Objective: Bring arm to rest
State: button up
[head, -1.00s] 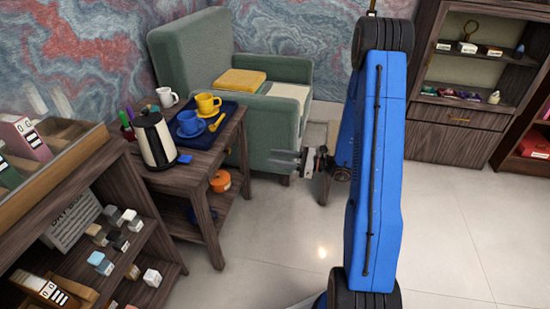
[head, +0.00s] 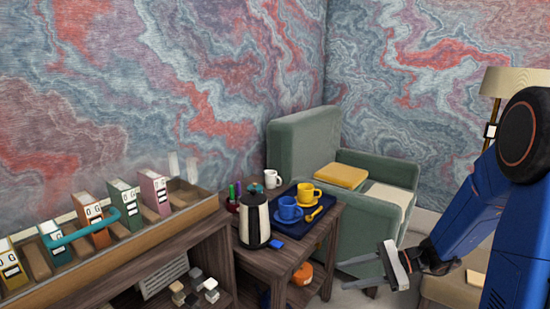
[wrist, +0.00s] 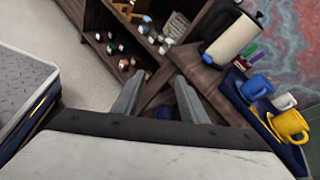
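My blue arm (head: 455,240) is at the right of the head view, bent at a large black joint. My gripper (head: 362,271) hangs at its end, in front of the green armchair and to the right of the small side table. In the wrist view my gripper (wrist: 155,90) has its two grey fingers apart with nothing between them. The fingers point toward the wooden furniture, and no object touches them that I can see.
The side table (head: 255,262) carries a kettle (head: 254,217), a blue cup (head: 288,210), a yellow cup (head: 304,194) and a white mug (head: 272,179). The armchair (head: 368,228) stands behind my gripper. A shelf with binders (head: 88,225) is at left. A lamp (head: 513,82) is at right.

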jog(key=s+a+r+n+g+h, duration=0.15)
jog(key=s+r+n+h, duration=0.25)
jog(key=s+n+h, duration=0.7)
jog(key=s+d+r+n+t+h, duration=0.3)
jog(key=s+d+r+t, duration=0.2)
jog(key=s+d, duration=0.3)
jog(key=s+r, duration=0.1)
jog(key=s, duration=0.2)
jog(key=shift+d+r+n, duration=0.2)
jog(key=shift+d+n, duration=0.1)
jog(key=shift+d, duration=0.05)
